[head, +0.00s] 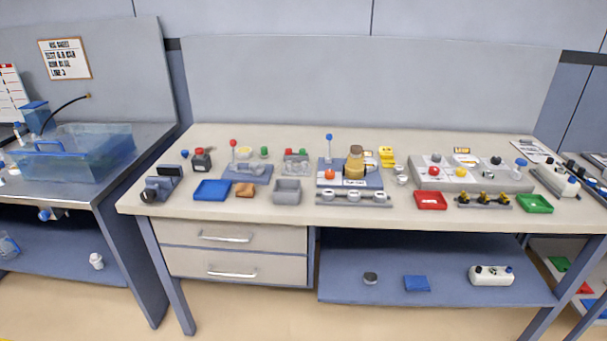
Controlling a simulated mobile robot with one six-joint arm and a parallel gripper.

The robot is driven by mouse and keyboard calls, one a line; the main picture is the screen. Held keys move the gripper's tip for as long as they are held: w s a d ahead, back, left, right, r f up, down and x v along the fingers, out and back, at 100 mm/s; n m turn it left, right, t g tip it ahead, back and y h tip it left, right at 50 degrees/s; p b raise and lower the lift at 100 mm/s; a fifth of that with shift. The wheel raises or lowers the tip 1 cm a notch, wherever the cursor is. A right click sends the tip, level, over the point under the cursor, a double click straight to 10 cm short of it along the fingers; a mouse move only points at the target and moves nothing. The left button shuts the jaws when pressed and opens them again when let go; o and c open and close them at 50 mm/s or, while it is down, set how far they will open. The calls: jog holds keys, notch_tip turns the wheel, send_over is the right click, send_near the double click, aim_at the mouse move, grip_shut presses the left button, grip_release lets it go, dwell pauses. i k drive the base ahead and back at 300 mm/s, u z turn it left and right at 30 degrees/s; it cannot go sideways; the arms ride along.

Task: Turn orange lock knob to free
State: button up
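The orange knob (329,174) is small and round. It sits on the left part of a blue-grey fixture plate (325,185) near the middle of the bench. A yellow-amber vessel (354,164) with a dark base stands on the same plate to its right. A blue-topped lever (329,146) rises upright behind the knob. A white label lies at the plate's front. The knob is too small here to tell which way it is turned. My gripper is not in view.
On the workbench (150,206), a grey bin (287,191) stands left of the plate, and a row of grey-and-white fittings (353,197) lies just in front. A button panel (465,176) and red tray (430,200) are to the right. Drawers (235,237) are below; the rear panel is behind.

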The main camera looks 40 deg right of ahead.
aim_at(329, 175)
jog(key=z, duration=0.7)
jog(key=k, duration=0.2)
jog(key=u, duration=2.65)
jog(key=k, duration=1.15)
jog(key=z, duration=0.65)
